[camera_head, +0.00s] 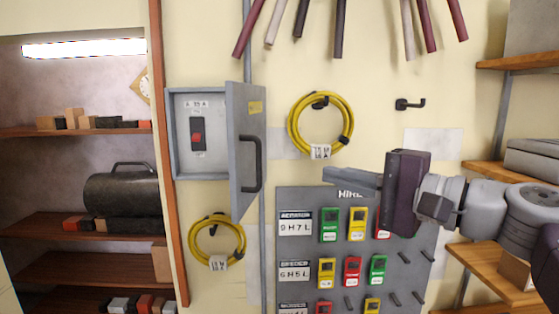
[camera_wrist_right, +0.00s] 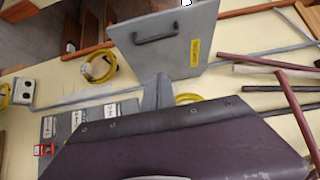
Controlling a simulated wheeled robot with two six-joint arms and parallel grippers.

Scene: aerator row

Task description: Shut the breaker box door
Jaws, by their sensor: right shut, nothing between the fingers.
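The breaker box (camera_head: 183,150) is a grey wall cabinet with a red switch (camera_head: 197,138) inside. Its grey door (camera_head: 237,180) is hinged on the right side and stands open, swung out from the wall. A dark handle (camera_head: 252,163) and a yellow label are on the door's outer face. In the right wrist view the door (camera_wrist_right: 180,45) shows with its handle (camera_wrist_right: 155,30) beyond the fingers. My right gripper (camera_head: 338,178) is shut and empty, to the right of the door and apart from it in the head view. My left gripper is not in view.
Yellow hose coils (camera_head: 320,125) hang right of the door and below the box (camera_head: 217,243). A grey tag board (camera_head: 300,262) with coloured tags and pegs is below my right gripper. Shelves (camera_head: 75,225) stand left, and wooden shelves (camera_head: 490,168) right.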

